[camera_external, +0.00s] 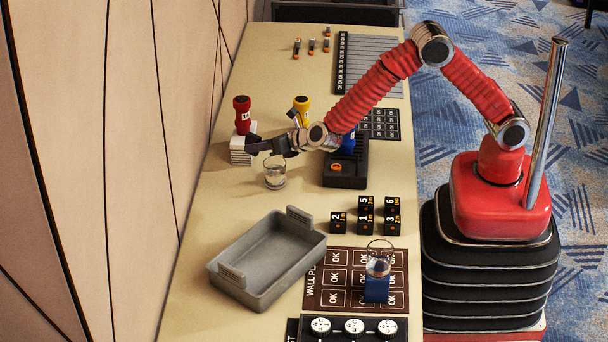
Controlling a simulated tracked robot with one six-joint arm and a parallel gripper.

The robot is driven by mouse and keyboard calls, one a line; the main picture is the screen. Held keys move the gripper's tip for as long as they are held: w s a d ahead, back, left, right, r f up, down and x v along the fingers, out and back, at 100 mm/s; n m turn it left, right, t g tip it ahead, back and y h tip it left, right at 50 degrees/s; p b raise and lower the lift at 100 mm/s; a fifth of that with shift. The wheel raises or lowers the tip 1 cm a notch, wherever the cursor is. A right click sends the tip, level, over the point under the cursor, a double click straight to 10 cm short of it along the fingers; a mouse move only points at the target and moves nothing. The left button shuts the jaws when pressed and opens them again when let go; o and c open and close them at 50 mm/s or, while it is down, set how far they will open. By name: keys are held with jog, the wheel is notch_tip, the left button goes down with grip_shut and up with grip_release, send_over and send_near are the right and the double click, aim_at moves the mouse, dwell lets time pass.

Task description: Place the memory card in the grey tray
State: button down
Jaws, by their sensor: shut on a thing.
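My gripper (268,145) is at the left part of the table, above a clear glass and just right of a white stack. It is shut on a small dark, purplish piece, which looks like the memory card; its outline is hard to separate from the dark fingers. The grey tray (256,292) stands on the table nearer the camera, at the lower left, with raised handles at two ends. It looks empty. My gripper is well away from the tray, on its far side.
The clear glass (275,174) stands between gripper and tray. A red stamp (242,112) tops the white stack (241,152). Black numbered cubes (365,222) stand right of the tray. Another glass (380,258) sits on a blue block on a brown board (340,297).

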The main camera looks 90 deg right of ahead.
jog(key=s+d+r+n+y, duration=0.1)
jog(key=s+d+r, duration=0.3)
jog(key=s+r, duration=0.9)
notch_tip(320, 180, up, 3)
jog(key=shift+f+n+t+y, duration=0.1)
jog(key=shift+n+t+y, duration=0.2)
jog(key=shift+n+y, duration=0.1)
jog(key=d+f+m+g+h, duration=0.1)
jog(key=d+f+h, duration=0.1)
jog(key=f, duration=0.8)
jog(key=d+f+m+g+h, duration=0.1)
jog(key=d+f+g+h, duration=0.1)
jog(key=f, duration=0.8)
jog(key=shift+w+d+f+h, duration=0.15)
jog(key=shift+d+h, duration=0.45)
jog(key=shift+d, duration=0.05)
